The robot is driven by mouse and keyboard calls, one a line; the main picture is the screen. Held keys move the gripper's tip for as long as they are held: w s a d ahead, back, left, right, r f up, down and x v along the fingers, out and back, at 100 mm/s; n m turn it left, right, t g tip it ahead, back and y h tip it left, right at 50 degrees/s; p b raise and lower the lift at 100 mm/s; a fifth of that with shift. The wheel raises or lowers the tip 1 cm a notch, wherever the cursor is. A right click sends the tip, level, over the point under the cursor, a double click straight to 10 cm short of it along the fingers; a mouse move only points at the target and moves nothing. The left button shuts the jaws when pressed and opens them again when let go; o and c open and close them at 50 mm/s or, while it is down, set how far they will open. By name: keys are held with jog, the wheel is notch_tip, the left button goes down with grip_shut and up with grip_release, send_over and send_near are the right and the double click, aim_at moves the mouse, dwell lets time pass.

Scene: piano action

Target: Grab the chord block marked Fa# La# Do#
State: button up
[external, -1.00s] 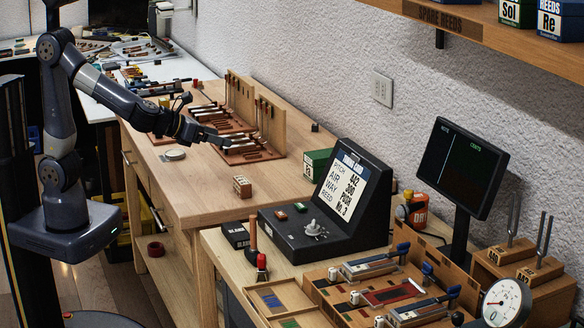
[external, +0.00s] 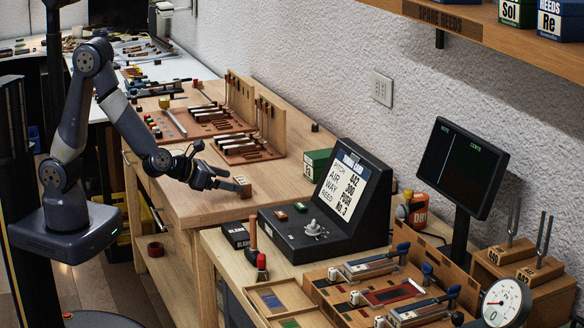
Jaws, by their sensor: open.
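A small wooden block (external: 243,185) stands on the light wooden bench (external: 205,208) near its front right part. It has dark marks that are too small to read, so I cannot tell if it is the one marked Fa# La# Do#. My gripper (external: 236,186) is low over the bench, with its fingertips at the left side of this block, partly covering it. The jaws are open. I cannot tell whether the fingers are around the block or just beside it.
Reddish-brown racks (external: 245,150) with upright wooden boards stand behind my gripper. A green box (external: 318,163) is to the right at the wall. A black sloped console (external: 330,205) stands at the right on a nearer bench. The bench front around the block is clear.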

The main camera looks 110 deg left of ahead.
aim_at(248, 185)
jog(key=shift+p+x, duration=0.3)
jog(key=shift+x, duration=3.15)
jog(key=shift+s+a+f, duration=0.1)
jog(key=shift+s+a, duration=0.05)
jog(key=shift+c, duration=0.6)
jog(key=c, duration=1)
jog(key=shift+o, duration=0.2)
